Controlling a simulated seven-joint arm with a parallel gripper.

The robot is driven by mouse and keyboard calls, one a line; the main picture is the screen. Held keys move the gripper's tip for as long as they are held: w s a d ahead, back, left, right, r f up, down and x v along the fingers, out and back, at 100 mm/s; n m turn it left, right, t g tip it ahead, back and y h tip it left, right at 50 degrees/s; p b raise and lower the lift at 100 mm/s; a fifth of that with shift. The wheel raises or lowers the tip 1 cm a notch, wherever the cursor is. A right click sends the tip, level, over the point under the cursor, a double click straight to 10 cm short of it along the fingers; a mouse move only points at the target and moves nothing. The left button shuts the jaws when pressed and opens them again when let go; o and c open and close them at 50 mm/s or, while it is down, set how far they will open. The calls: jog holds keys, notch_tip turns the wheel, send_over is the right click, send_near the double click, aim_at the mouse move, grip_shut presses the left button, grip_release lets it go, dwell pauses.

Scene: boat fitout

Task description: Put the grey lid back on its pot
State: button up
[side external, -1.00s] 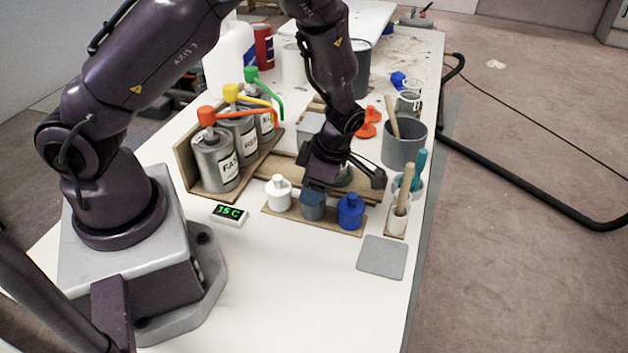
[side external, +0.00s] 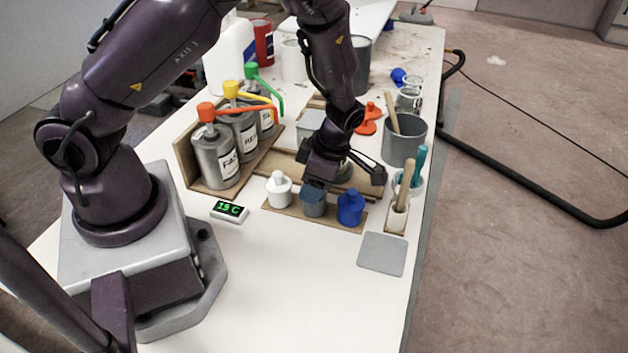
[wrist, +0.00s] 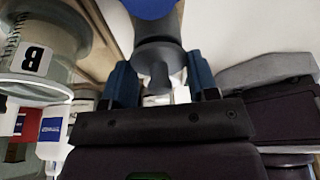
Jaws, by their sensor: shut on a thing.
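My gripper (side external: 318,188) points down over the middle of the row of small pots in the side view. In the wrist view its two blue-padded fingers (wrist: 160,78) are shut on the dark grey knob of the grey lid (wrist: 158,60). In the side view the fingers hide most of the lid. The grey pot (side external: 315,210) stands on a wooden strip (side external: 285,210), right below the fingers. I cannot tell whether the lid touches its rim.
A white lidded pot (side external: 279,193) and a blue lidded pot (side external: 350,210) flank the grey pot closely. Pump cans (side external: 215,160) stand behind left. A brush holder (side external: 397,220) and a grey pad (side external: 383,254) lie right.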

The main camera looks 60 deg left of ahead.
jog(key=shift+f, duration=0.45)
dwell(0.9)
jog(key=o, duration=1.3)
jog(key=shift+r, duration=2.5)
